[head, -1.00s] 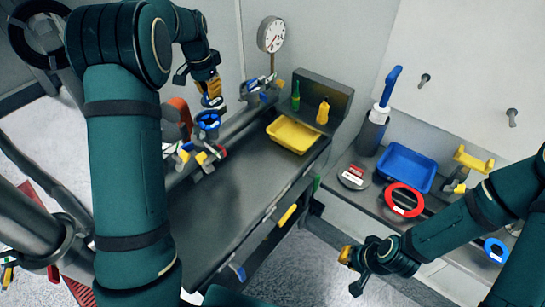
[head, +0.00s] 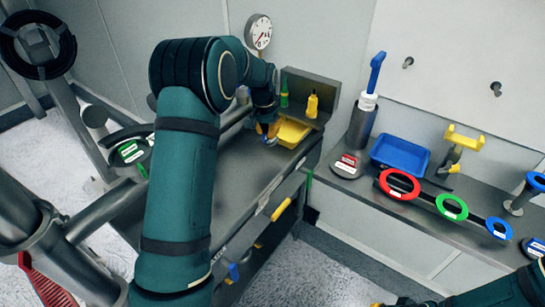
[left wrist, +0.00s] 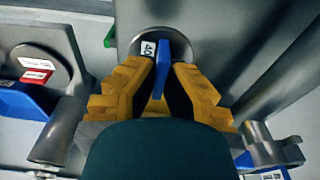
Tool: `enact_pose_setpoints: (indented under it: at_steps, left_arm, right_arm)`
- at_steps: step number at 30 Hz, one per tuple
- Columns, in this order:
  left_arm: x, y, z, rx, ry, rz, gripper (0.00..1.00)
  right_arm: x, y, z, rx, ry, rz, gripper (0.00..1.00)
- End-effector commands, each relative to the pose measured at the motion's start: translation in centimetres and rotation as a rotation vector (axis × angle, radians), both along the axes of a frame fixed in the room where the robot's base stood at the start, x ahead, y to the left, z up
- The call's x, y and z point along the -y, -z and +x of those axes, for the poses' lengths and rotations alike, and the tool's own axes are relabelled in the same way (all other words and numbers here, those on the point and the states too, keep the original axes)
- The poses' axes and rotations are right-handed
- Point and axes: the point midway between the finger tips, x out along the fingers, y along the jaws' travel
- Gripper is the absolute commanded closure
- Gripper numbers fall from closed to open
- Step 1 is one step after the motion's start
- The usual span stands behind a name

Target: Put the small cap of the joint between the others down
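My left gripper (head: 268,138) is above the grey bench, at the near left end of the yellow tray. In the left wrist view, its yellow fingers (left wrist: 164,68) close on the blue fin of the small cap (left wrist: 163,48). The cap is a grey disc with a white label reading about "40". In the head view, only a bit of it shows below the fingertips. Whether it touches the bench is unclear. Discs with a red-and-white label (head: 347,164) and a green-and-white label (head: 131,151) are in view. My right gripper (head: 385,304) is mostly cut off at the bottom edge.
The yellow tray (head: 297,137) lies on the bench (head: 240,185), with green and yellow bottles (head: 312,105) behind. The right shelf holds a blue tray (head: 400,153), red, green and blue rings (head: 450,206) and a blue-handled tool (head: 376,72). My left arm hides much of the bench.

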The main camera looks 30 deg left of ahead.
Motion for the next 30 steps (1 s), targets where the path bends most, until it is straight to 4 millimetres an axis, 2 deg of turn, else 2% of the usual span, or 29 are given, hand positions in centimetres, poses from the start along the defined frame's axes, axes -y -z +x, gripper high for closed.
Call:
enact_pose_setpoints:
  at_steps: [1, 3, 10, 16, 29, 30]
  left_arm:
    - [0.0, 1.2, -0.1, -0.005, 0.0, -0.001, 1.0]
    - [0.0, 2.2, -0.1, -0.004, 0.0, -0.001, 1.0]
    - [0.0, 4.3, 0.0, -0.003, -0.001, -0.001, 1.0]
    - [0.0, 7.5, -0.1, -0.003, 0.001, -0.001, 1.0]
    - [0.0, 8.2, 0.0, -0.001, 0.001, 0.0, 1.0]
    - [0.0, 8.2, 0.0, -0.001, 0.001, 0.0, 0.85]
  right_arm:
    - [0.0, 0.3, -0.1, -0.002, -0.002, 0.0, 1.0]
    - [0.0, 0.4, -0.1, -0.002, -0.002, 0.001, 1.0]
    - [0.0, 0.7, -0.2, -0.005, -0.004, 0.001, 1.0]
    - [-0.1, 1.2, -0.4, -0.008, -0.006, 0.002, 1.0]
    - [-0.1, 1.4, -0.5, -0.01, -0.007, 0.002, 1.0]
    - [-0.1, 1.4, -0.5, -0.011, -0.008, 0.002, 1.0]
